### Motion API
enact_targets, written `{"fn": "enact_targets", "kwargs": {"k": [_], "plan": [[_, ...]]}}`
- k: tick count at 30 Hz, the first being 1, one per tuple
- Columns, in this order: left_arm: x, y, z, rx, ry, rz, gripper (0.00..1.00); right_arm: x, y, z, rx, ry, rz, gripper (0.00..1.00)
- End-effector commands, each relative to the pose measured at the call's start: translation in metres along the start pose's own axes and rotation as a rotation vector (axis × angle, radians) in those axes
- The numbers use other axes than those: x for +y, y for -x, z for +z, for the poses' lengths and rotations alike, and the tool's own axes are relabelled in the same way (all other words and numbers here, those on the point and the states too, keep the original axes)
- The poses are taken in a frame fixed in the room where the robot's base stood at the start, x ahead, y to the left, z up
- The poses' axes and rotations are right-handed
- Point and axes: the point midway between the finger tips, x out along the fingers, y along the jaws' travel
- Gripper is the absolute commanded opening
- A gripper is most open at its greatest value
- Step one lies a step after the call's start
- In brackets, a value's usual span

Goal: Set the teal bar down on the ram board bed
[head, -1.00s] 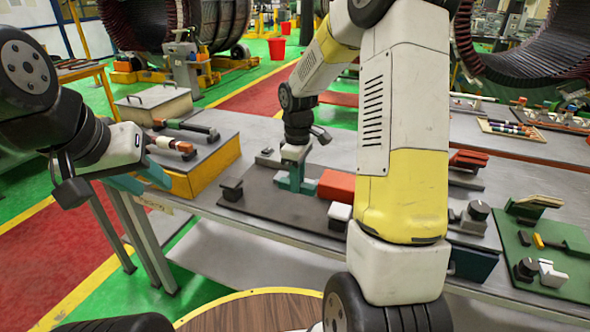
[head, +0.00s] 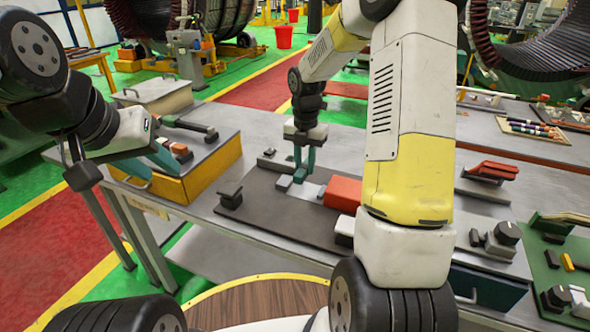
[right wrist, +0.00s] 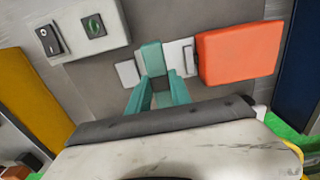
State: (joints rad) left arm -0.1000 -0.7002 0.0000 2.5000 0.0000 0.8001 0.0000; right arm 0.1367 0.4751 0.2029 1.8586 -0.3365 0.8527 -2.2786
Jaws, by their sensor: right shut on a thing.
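My right gripper (head: 304,162) points down over the dark ram board (head: 262,212) and is shut on the teal bar. In the right wrist view the teal bar (right wrist: 152,58) sits between the teal fingers of the right gripper (right wrist: 158,92), its far end over the pale bed (right wrist: 180,55). The pale bed also shows in the head view (head: 308,191), beside the orange block (head: 343,193). I cannot tell whether the bar touches the bed. My left gripper (head: 147,168) is at the yellow-sided box, its teal fingers apart, seemingly empty.
A small dark block (head: 230,198) stands on the board's left part. A switch box (right wrist: 82,28) shows in the wrist view. The yellow-sided box (head: 208,170) is left of the board. A green board (head: 570,262) with parts is at right.

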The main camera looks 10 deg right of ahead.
Motion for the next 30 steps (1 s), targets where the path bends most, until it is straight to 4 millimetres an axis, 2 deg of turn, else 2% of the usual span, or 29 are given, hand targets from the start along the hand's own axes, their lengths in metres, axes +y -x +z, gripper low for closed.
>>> {"fn": "enact_targets", "kwargs": {"k": [3, 8, 15, 26, 27, 29, 30], "plan": [[0.000, 0.000, 0.000, 0.000, 0.000, 0.000, 0.36, 0.000, -0.017, 0.000, 0.001, 0.000, -0.001, 0.00], [0.000, 0.000, 0.000, 0.000, 0.000, 0.000, 0.36, 0.000, -0.028, 0.000, 0.000, -0.001, -0.001, 0.00], [0.000, 0.000, 0.000, 0.000, 0.000, 0.000, 0.36, 0.000, -0.059, 0.000, 0.000, -0.003, 0.000, 0.00], [0.000, 0.000, 0.000, 0.000, 0.000, 0.000, 0.36, 0.000, -0.062, 0.000, -0.001, -0.003, 0.000, 0.00], [0.000, 0.000, 0.000, 0.000, 0.000, 0.000, 0.36, 0.000, -0.062, 0.000, -0.001, -0.003, 0.000, 0.33], [0.000, 0.000, 0.000, 0.000, 0.000, 0.000, 0.36, 0.000, -0.062, 0.000, -0.001, -0.003, 0.000, 0.45], [0.000, 0.000, 0.000, 0.000, 0.000, 0.000, 0.36, 0.000, -0.062, 0.000, -0.001, -0.003, 0.000, 0.47]]}}
